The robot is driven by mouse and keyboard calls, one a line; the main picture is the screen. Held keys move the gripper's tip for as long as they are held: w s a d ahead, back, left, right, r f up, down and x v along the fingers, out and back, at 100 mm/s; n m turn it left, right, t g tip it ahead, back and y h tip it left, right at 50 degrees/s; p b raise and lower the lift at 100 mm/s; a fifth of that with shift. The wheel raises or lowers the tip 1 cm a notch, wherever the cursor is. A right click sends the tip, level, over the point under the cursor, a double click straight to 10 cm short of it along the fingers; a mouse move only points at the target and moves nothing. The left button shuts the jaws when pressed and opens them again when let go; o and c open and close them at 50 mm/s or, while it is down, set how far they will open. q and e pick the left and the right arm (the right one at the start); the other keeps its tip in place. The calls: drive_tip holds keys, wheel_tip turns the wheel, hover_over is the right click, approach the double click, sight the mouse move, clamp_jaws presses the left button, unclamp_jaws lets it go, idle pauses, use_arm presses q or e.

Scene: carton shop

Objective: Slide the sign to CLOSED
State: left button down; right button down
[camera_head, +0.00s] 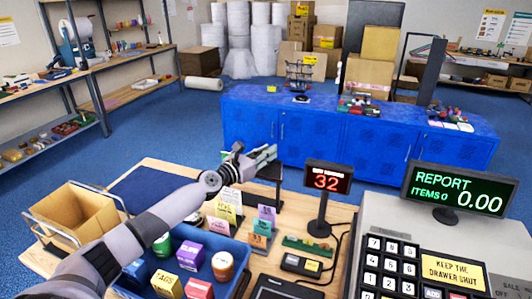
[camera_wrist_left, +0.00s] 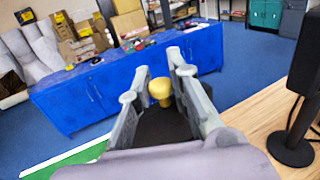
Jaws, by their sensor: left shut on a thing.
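My left gripper (camera_head: 262,156) reaches over the counter's far edge, near the middle of the head view. In the left wrist view, my left gripper (camera_wrist_left: 168,90) has its two fingers closed on a small yellow knob (camera_wrist_left: 160,91). A dark surface lies under the knob, between the fingers. A green strip with a white edge (camera_wrist_left: 68,158) shows at the lower left of the wrist view and may be part of the sign. My gripper and wrist cover most of it, and no OPEN or CLOSED wording can be read. My right gripper is not in view.
On the wooden counter (camera_head: 152,171) stand a red number display (camera_head: 328,180), a cash register (camera_head: 412,249), a blue tray (camera_head: 222,249) with small boxes and jars, and an open carton (camera_head: 78,214). A blue cabinet (camera_head: 312,134) stands beyond, across blue floor.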

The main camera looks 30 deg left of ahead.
use_arm(q)
drive_tip(key=shift+a+f+b, duration=0.2)
drive_tip(key=shift+a+b, duration=0.05)
drive_tip(key=shift+b, duration=0.1)
drive_tip(key=a+b, duration=0.1)
drive_tip(key=s+a+b, duration=0.1)
drive_tip(key=a, duration=0.1)
drive_tip(key=a+b, duration=0.2)
drive_tip(key=shift+s+a+f, duration=0.15)
drive_tip(key=shift+s+f, duration=0.05)
drive_tip(key=shift+f, duration=0.05)
drive_tip(key=a, duration=0.1)
drive_tip(key=a+b, duration=0.1)
drive_tip(key=a, duration=0.1)
drive_tip(key=s+a, duration=0.1)
drive_tip(key=shift+a+r+b, duration=0.3)
drive_tip(key=shift+r, duration=0.15)
drive_tip(key=c, duration=1.5)
unclamp_jaws()
drive_tip(key=shift+s+a, duration=0.15)
drive_tip(key=s, duration=0.4)
drive_tip(key=s+a, duration=0.1)
drive_tip(key=s, duration=0.7)
drive_tip(key=shift+a, duration=0.4)
